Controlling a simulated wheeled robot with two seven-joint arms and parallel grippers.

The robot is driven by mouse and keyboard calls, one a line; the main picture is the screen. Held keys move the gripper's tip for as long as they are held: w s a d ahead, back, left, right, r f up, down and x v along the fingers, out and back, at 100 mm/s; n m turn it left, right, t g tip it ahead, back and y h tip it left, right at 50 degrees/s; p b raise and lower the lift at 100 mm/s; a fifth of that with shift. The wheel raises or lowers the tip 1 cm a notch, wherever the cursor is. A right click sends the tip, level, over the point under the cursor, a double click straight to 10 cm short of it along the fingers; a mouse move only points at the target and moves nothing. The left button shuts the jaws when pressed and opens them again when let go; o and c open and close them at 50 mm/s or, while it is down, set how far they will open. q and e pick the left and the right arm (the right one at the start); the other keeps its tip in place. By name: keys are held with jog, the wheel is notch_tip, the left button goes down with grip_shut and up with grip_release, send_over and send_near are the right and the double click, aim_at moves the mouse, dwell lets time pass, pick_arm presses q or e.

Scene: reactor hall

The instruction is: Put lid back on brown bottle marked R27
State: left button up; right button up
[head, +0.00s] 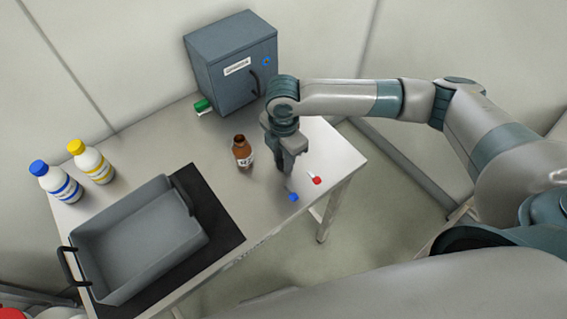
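The brown bottle (243,157) stands upright on the table with no lid on its neck. Its pale label carries dark marks too small to read fully. A small blue lid-like piece (293,197) lies near the table's front right edge. A small red piece with a pale part (316,180) lies to its right. My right gripper (288,176) points down over the table, right of the bottle and just behind the blue piece. Its fingers overlap in this view, so its opening and any contact with the blue piece are unclear. My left gripper is not in view.
A grey tray (118,285) sits on a black mat (222,222) at the left front. White bottles with blue (55,184) and yellow (92,162) caps stand at the far left. A grey cabinet (225,75) stands at the back beside a green item (202,106).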

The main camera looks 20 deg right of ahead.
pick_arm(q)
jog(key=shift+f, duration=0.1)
pick_arm(e)
jog(key=shift+r, duration=0.15)
